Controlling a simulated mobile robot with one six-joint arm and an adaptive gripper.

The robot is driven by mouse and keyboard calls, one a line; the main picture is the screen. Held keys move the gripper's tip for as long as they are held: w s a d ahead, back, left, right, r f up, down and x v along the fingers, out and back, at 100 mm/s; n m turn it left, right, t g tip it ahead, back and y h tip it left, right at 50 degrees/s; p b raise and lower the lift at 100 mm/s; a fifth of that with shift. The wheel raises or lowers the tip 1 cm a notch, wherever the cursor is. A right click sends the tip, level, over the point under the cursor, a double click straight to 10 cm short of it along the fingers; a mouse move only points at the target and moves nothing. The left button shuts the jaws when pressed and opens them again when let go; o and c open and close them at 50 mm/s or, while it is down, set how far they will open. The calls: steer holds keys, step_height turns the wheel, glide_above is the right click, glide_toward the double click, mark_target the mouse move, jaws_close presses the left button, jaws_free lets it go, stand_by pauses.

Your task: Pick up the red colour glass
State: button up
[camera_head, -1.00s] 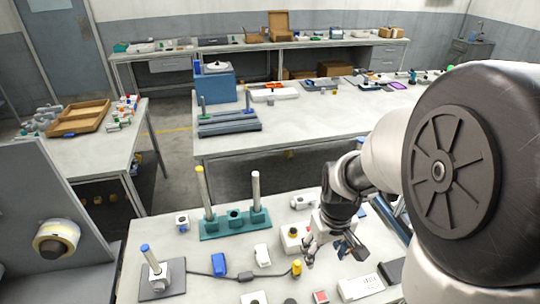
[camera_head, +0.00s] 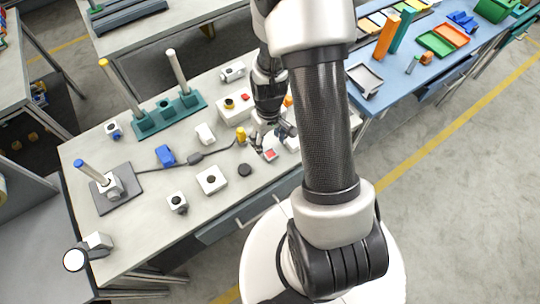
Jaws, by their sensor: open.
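A small red square piece (camera_head: 270,154), which looks like the red colour glass, lies flat near the front edge of the grey work table (camera_head: 140,215). It is too small to tell its material. My gripper (camera_head: 272,134) points down just behind the red piece, its jaws open. No object shows between its fingers, though my arm partly hides the area to their right. The gripper looks apart from the red piece, but its height above the table is hard to judge.
A white box (camera_head: 233,108) with a yellow-and-black button stands left of my gripper. A yellow-topped plug (camera_head: 240,134), black disc (camera_head: 244,170) and white block (camera_head: 211,180) are close by. A teal stand (camera_head: 170,115) with posts is behind. A blue table (camera_head: 425,75) is at right.

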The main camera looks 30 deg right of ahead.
mark_target(269, 153)
step_height(269, 153, down, 6)
steer(key=shift+s+r+b, duration=0.1)
steer(key=shift+s+b, duration=0.05)
steer(key=shift+b, duration=1)
steer(key=shift+r, duration=0.1)
steer(key=shift+c, duration=0.5)
steer(key=c, duration=0.9)
steer(key=shift+r, duration=0.1)
